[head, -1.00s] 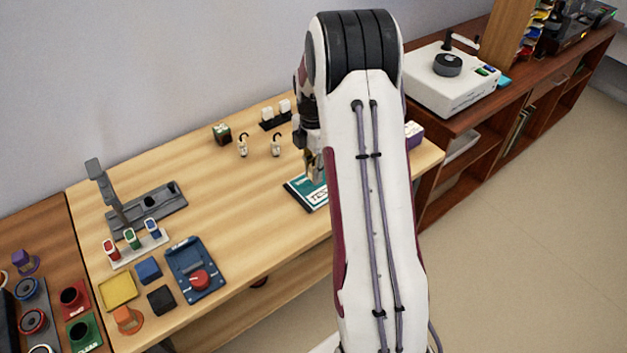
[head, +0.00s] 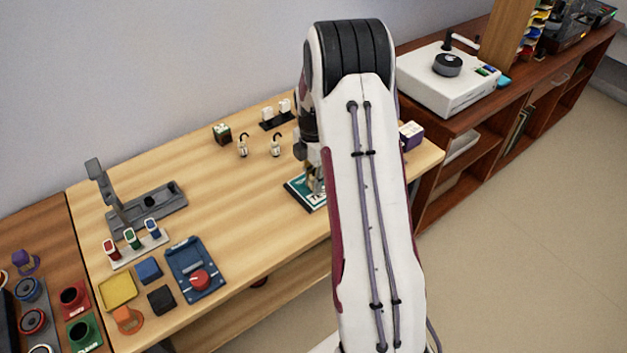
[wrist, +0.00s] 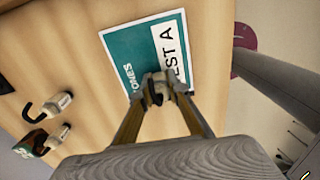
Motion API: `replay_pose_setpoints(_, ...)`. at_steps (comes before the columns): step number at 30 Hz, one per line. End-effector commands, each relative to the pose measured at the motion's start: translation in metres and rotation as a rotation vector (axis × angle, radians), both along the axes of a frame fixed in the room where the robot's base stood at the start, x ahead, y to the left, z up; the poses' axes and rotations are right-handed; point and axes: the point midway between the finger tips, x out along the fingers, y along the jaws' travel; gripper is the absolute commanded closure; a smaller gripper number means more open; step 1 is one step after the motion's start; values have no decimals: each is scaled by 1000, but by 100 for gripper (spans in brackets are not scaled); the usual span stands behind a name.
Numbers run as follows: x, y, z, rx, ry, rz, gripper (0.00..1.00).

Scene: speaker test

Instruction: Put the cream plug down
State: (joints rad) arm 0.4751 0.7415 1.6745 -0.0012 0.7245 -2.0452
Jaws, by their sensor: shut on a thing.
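My gripper (wrist: 158,82) is shut on a small cream plug (wrist: 158,90), which shows only partly between the fingertips in the wrist view. The gripper is over a teal and white card (wrist: 148,46) with the letters "TEST A"; I cannot tell whether the plug touches it. In the head view my arm hides the plug and part of the card (head: 299,193).
A dark green box (head: 222,134) and a black stand with white blocks (head: 278,116) are at the back. A purple box (head: 411,135) is right of my arm. A grey stand (head: 150,205) and a blue device (head: 195,268) are at left. The table's middle is clear.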

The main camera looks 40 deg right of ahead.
Motion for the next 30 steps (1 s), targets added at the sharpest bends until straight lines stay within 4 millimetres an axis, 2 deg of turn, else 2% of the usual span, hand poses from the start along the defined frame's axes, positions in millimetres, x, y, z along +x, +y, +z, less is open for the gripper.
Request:
replay_pose_setpoints(1,0,0,-1,0,0,0,99)
replay_pose_setpoints(2,0,0,-1,0,0,0,79)
replay_pose_setpoints(3,0,0,-1,0,0,0,69)
replay_pose_setpoints(4,0,0,-1,0,0,0,68)
replay_pose_setpoints(19,0,0,5,0,0,0,68)
replay_pose_setpoints(23,1,0,15,-1,-2,0,68)
replay_pose_setpoints(30,1,0,44,-1,-2,0,68)
